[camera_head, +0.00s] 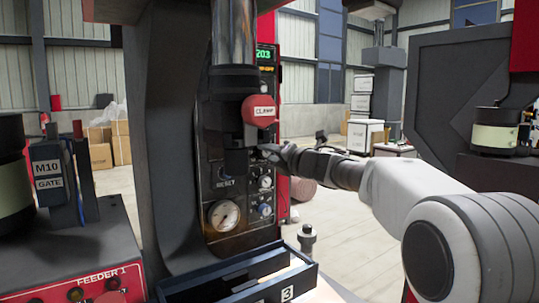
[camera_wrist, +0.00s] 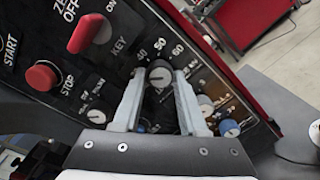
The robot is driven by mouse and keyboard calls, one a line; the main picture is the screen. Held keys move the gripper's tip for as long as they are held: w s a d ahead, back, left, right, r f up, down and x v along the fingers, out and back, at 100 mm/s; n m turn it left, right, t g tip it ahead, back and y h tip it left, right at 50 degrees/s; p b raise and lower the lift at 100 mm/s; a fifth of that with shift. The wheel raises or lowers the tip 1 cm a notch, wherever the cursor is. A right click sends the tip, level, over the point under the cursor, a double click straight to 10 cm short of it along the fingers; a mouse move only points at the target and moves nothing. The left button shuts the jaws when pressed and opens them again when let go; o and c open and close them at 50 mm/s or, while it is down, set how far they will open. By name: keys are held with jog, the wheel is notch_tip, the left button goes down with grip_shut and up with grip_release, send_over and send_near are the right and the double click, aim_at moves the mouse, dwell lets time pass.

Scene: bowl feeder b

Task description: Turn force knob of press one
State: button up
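The press panel (camera_head: 235,195) is a dark upright face with a gauge, small dials and a green display. In the head view my gripper (camera_head: 272,152) is at the panel's right side, and the knob there is hidden.
The wrist view shows a red switch (camera_wrist: 90,33), a red STOP button (camera_wrist: 43,76) and a blue knob (camera_wrist: 229,128) nearby. A dark tray (camera_head: 240,280) lies below the panel. The floor to the right is partly clear.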

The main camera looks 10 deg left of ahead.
jog(key=o, duration=0.4)
jog(key=shift+o, duration=0.2)
jog(key=v, duration=1.7)
jog(key=shift+d, duration=0.15)
jog(key=shift+s, duration=0.15)
